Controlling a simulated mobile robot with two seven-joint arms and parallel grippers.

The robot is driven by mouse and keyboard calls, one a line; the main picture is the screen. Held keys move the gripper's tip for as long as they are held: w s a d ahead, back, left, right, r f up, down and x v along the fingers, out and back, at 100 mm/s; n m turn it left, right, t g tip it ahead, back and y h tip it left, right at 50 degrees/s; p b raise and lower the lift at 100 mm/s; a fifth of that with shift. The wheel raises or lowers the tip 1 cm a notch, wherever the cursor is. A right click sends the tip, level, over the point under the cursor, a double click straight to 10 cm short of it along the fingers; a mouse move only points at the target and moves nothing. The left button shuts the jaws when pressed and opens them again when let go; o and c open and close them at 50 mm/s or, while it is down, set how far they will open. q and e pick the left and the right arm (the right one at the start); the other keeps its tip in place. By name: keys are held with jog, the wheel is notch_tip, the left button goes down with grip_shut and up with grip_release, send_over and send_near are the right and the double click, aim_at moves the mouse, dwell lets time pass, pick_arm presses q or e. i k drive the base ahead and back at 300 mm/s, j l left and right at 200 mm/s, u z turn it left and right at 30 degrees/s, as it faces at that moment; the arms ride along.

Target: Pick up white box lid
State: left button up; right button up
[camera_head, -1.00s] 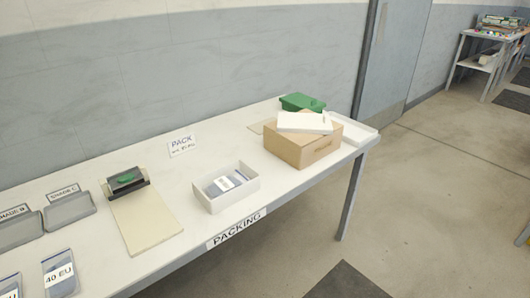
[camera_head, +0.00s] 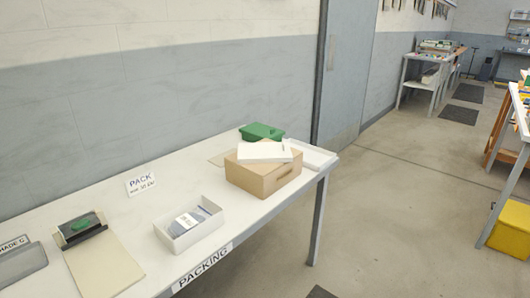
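A flat white lid (camera_head: 264,151) lies on top of a brown cardboard box (camera_head: 262,177) near the right end of the packing table. An open white box (camera_head: 190,239) with grey packets and a white label inside stands left of it, near the table's front edge. Another shallow white tray or lid (camera_head: 312,158) lies at the table's right end, partly hidden behind the cardboard box. Which white piece belongs to the open box I cannot tell. Neither of my grippers is in view.
A green container (camera_head: 261,132) stands behind the cardboard box. A "PACK" sign (camera_head: 141,184), a beige board (camera_head: 104,264) and a dark device with a green part (camera_head: 80,230) are on the table (camera_head: 120,212). Open floor lies to the right, with a yellow bin (camera_head: 510,232) farther off.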

aim_at(274, 151)
jog(key=i+l+u, duration=0.15)
jog(key=u, duration=0.65)
jog(key=i+l+u, duration=0.1)
jog(key=l+u, duration=0.2)
jog(key=i+l+u, duration=0.1)
jog(key=l+u, duration=0.15)
jog(key=i+l+u, duration=0.2)
jog(key=l, duration=0.6)
jog(key=l+u, duration=0.15)
jog(key=l, duration=0.65)
